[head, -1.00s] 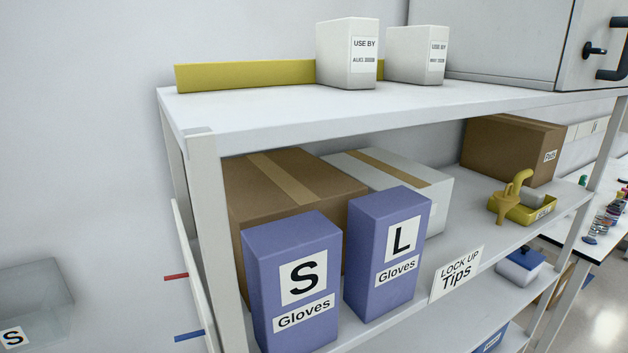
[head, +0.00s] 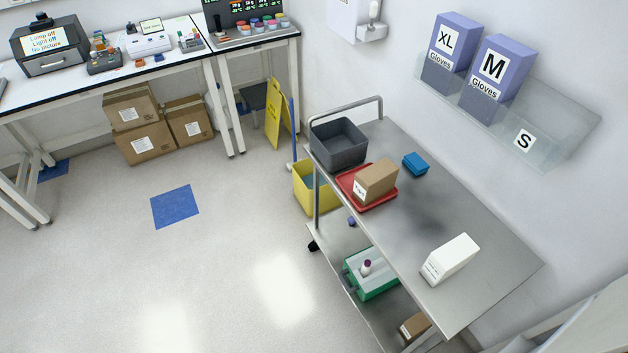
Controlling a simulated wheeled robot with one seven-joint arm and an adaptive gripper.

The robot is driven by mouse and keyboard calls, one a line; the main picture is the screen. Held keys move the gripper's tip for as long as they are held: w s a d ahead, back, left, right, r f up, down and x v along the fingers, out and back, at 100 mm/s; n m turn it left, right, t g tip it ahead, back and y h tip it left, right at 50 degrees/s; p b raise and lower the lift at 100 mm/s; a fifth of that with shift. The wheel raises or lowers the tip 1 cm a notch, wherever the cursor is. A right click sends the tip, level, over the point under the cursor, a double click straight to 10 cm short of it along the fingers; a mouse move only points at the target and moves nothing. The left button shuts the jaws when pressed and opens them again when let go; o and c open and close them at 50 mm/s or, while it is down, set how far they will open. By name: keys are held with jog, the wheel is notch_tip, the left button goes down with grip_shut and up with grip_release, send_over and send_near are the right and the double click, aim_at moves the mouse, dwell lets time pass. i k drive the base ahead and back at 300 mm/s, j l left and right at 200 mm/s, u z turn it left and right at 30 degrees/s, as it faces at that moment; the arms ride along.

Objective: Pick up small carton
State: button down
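A small brown carton (head: 377,183) with a white label sits on a red tray (head: 349,194) on the upper shelf of a metal cart (head: 410,250). A white carton (head: 451,259) stands on the same shelf, nearer the cart's right end. Another brown carton (head: 414,327) shows partly on the cart's lower shelf. Several brown boxes (head: 146,140) are stacked on the floor under the bench. Which of these the task names as the small carton, I cannot tell for sure. My gripper is not in view.
A grey bin (head: 338,143) and a blue box (head: 415,164) are also on the cart top. A clear wall shelf (head: 560,120) with purple glove boxes hangs above. A yellow bin (head: 312,187) and yellow sign (head: 278,115) stand by the cart. Floor to the left is open.

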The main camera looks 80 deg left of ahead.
aim_at(377, 179)
jog(key=u, duration=2.25)
jog(key=z, duration=0.45)
jog(key=i+j+z, duration=0.1)
jog(key=j+z, duration=1.1)
jog(key=j, duration=0.7)
jog(key=k+j, duration=0.15)
jog(key=j, duration=0.6)
jog(key=z, duration=0.05)
